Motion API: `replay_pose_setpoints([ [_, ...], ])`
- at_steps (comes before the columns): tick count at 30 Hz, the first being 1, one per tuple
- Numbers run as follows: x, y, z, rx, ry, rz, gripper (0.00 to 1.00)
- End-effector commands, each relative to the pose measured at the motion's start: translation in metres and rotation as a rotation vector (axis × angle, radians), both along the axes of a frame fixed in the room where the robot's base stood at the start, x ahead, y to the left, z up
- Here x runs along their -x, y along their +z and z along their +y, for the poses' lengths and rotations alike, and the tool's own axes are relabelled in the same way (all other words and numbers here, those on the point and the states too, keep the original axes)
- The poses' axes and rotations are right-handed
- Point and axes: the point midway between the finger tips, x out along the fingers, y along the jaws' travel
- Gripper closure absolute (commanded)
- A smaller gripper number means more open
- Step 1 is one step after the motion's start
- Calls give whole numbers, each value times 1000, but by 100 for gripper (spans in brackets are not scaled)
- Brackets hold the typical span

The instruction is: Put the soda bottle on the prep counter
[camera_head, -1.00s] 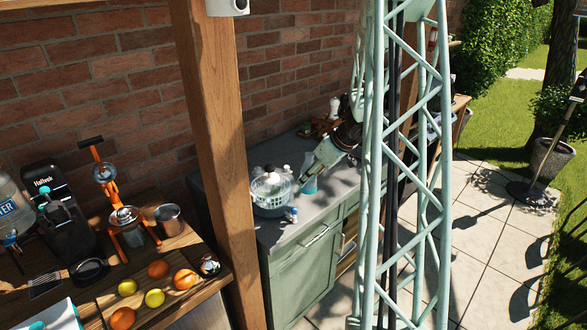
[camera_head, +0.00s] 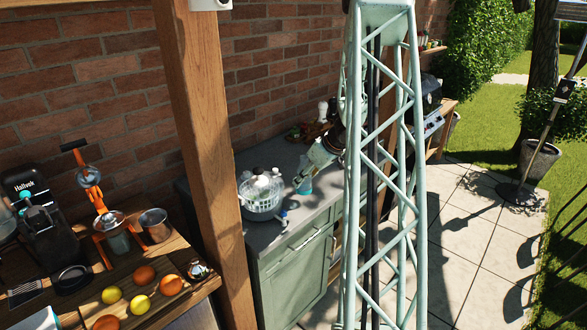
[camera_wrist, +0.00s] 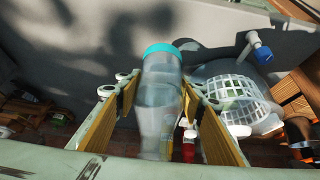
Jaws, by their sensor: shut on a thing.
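My gripper (camera_wrist: 155,105) is shut on a clear bottle with a teal cap (camera_wrist: 160,85), which I take to be the soda bottle. The wood-coloured finger pads stand on either side of it in the wrist view. In the head view my gripper (camera_head: 317,158) reaches over the grey prep counter (camera_head: 318,203), with the bluish bottle (camera_head: 303,184) at its end. The bottle looks upright there, close to the counter surface; whether it touches cannot be told. My lattice mast hides part of the counter to the right.
A wooden post (camera_head: 205,150) stands in front. A wooden table (camera_head: 190,310) with fruit and a juicer is at lower left.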

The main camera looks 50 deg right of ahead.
Motion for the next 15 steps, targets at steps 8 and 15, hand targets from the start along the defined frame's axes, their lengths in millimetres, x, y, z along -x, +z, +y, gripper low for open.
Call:
replay_pose_setpoints([
  [8, -6, 0, -10, 1, 1, -1, 84],
  [15, -17, -2, -31, 1, 1, 0, 84],
])
